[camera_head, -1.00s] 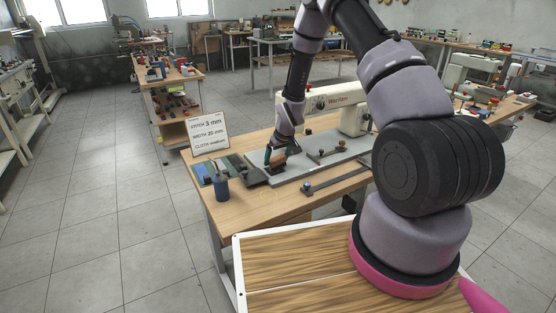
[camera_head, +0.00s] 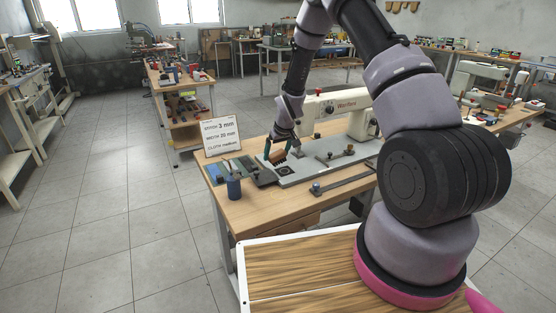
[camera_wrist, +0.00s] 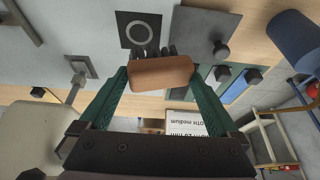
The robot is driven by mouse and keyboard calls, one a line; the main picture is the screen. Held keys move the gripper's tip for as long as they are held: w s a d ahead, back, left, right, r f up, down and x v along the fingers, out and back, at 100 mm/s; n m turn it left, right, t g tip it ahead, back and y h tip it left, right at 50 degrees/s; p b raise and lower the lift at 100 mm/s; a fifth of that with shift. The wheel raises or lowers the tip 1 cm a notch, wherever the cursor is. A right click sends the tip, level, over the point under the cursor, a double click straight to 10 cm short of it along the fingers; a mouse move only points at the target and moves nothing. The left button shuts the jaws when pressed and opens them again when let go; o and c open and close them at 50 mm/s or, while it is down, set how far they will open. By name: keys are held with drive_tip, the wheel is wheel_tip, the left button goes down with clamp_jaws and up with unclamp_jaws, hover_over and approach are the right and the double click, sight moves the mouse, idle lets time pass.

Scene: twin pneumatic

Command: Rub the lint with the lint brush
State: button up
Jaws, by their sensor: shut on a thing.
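The lint brush (camera_wrist: 160,74) has a brown wooden back and dark bristles. It also shows in the head view (camera_head: 278,157). My gripper (camera_wrist: 158,84), with green fingers, is shut on it, one finger at each end. The brush is held over the grey machine bed (camera_head: 315,164), close to a black square plate (camera_wrist: 138,31) with a pale ring on it. In the head view this plate (camera_head: 285,170) lies just below and right of the brush. The bristles appear clear of the plate. I cannot make out any lint for certain.
The white sewing machine (camera_head: 340,112) stands behind the bed. A white sign (camera_head: 221,135) stands at the back left. A dark bar (camera_head: 343,184) lies in front.

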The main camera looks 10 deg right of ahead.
drive_tip(key=shift+d+r, duration=0.15)
drive_tip(key=shift+r, duration=1.25)
